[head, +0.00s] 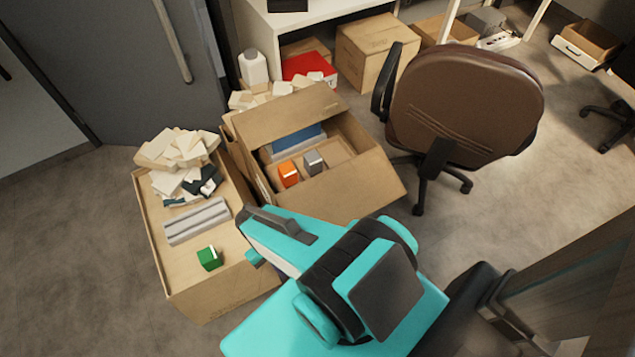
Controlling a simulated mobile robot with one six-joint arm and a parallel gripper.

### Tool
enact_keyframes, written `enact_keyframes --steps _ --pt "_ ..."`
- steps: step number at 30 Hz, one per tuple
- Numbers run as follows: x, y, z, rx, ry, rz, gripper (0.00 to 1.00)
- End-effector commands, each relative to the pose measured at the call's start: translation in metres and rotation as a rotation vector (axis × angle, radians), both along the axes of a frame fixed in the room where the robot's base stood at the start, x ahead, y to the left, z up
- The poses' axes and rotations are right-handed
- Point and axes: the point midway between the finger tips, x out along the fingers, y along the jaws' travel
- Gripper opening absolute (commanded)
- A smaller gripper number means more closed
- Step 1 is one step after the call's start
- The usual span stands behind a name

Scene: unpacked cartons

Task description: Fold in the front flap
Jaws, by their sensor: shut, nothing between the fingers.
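An open brown carton (262,185) stands on the floor left of the office chair. Its front flap (350,188) slopes outward toward me on the near right side, not lying over the opening. The back flap (290,112) stands up along the far side. Inside are a blue item (298,138), an orange box (288,174) and a grey box (313,161). My teal arm reaches toward the carton's near side and covers part of the floor and the near corner.
Another carton (220,245) at left holds a green box (209,258), a grey slab and a pile of pale pieces on top. A brown chair (465,95) stands close at right. A white shelf with cartons is behind. Floor at far left is clear.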

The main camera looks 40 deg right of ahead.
Motion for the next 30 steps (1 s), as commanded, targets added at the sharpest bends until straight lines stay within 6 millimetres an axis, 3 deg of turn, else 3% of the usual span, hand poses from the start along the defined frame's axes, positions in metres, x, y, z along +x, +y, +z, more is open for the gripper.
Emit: enact_keyframes --steps 8,24,30 --pt "0.0 0.0 0.024 0.0 0.001 0.0 0.0" --pt "-0.001 0.0 0.115 0.0 0.003 0.001 0.0" --pt "-0.001 0.0 0.139 0.0 0.004 0.001 0.0"
